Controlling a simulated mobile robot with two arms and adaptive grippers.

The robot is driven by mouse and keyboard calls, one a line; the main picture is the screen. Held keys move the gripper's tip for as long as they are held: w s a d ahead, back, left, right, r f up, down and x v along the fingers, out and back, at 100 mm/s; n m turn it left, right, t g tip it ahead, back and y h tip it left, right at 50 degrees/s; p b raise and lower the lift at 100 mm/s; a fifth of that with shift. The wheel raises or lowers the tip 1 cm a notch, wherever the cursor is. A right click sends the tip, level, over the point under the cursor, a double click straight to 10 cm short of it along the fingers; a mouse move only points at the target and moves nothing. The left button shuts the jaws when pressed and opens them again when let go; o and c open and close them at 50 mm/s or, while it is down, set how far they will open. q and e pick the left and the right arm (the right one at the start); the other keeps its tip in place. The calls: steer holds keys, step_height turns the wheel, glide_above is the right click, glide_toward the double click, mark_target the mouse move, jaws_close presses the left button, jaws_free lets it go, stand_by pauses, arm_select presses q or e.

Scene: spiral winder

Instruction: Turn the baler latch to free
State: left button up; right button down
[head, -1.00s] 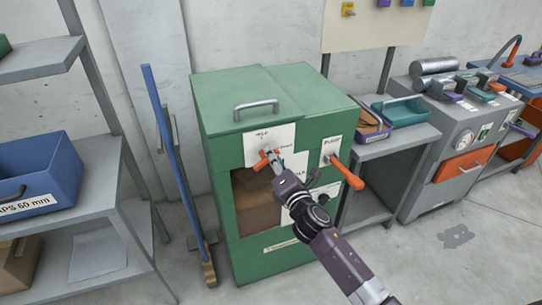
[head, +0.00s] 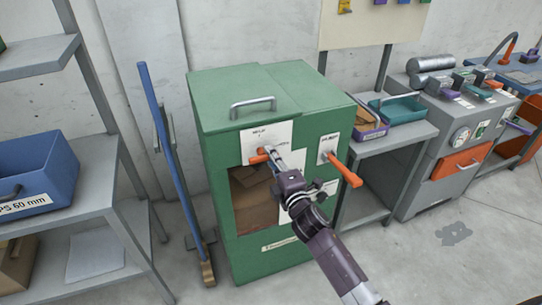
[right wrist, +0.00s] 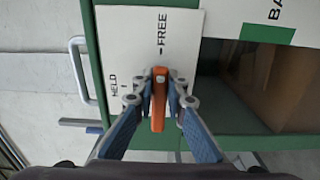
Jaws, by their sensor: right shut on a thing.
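The orange baler latch (head: 258,156) sits on a white plate (head: 254,142) on the front of the green baler (head: 225,119). My right gripper (head: 272,153) is shut on the latch and hides part of it in the head view. In the right wrist view, the latch (right wrist: 158,112) stands between the two fingertips (right wrist: 160,98). There it lies roughly in line with the FREE mark (right wrist: 162,42), while the HELD mark (right wrist: 115,88) is off to the left. My left gripper is not in view.
A second orange lever (head: 346,171) sticks out to the right of the latch, close to my right arm. A blue-handled broom (head: 165,150) leans left of the baler. A grey side table (head: 400,137) with trays stands at right.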

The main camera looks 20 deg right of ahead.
stand_by(0.4)
steer(key=c, duration=1.9)
jaws_free()
steer(key=shift+c, duration=0.2)
steer(key=shift+s, duration=0.15)
steer(key=s, duration=1.1)
steer(key=shift+s+d, duration=0.2)
steer(key=shift+s, duration=0.15)
steer(key=shift+f, duration=0.1)
